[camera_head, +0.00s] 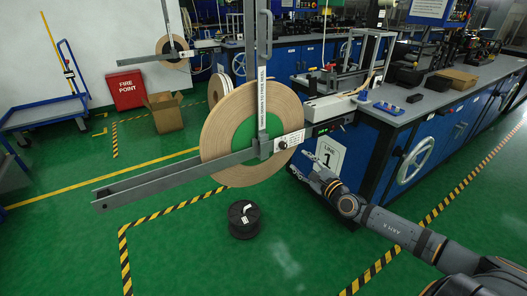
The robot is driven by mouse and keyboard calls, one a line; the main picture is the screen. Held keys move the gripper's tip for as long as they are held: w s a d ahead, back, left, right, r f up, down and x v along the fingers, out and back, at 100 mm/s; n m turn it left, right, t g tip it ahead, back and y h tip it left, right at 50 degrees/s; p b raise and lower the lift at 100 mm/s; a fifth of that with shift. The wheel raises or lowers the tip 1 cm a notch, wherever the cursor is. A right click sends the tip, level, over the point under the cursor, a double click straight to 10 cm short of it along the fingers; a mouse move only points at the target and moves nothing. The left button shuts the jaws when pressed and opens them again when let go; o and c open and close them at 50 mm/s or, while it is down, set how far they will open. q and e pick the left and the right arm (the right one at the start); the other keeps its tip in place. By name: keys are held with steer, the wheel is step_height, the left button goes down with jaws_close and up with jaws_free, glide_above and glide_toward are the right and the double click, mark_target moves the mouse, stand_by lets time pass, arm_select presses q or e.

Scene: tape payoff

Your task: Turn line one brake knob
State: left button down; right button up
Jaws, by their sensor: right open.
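A large tan tape reel (222,135) hangs on the line one payoff, held by a long grey arm (150,186) and an upright grey lever (262,75) with printed lettering. A small dark brake knob (283,144) sits on a white label plate beside the reel's hub. My right gripper (297,172) comes in from the lower right. It is open, below and slightly right of the knob, apart from it, with nothing seen between its fingers. The fingertips are small and dark in this view. My left gripper is not in view.
A blue bench (362,135) with a "LINE 1" sign (327,153) stands right behind my right gripper. A black spool (243,219) lies on the green floor below the reel. A second reel (172,50), a red box (126,90) and a carton (164,112) are farther back.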

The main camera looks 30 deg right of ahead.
mark_target(285, 147)
steer(key=w+b, duration=0.1)
steer(key=w, duration=0.4)
steer(key=shift+w+a+r, duration=0.1)
steer(key=shift+w, duration=0.3)
steer(key=w+b, duration=0.1)
steer(key=w, duration=0.2)
steer(key=shift+w+a, duration=0.1)
steer(key=shift+w, duration=0.2)
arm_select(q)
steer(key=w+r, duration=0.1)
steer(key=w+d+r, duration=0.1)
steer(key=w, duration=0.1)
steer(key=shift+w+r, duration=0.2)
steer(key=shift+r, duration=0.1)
arm_select(e)
steer(key=shift+w, duration=0.3)
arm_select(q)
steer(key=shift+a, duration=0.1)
arm_select(e)
jaws_close()
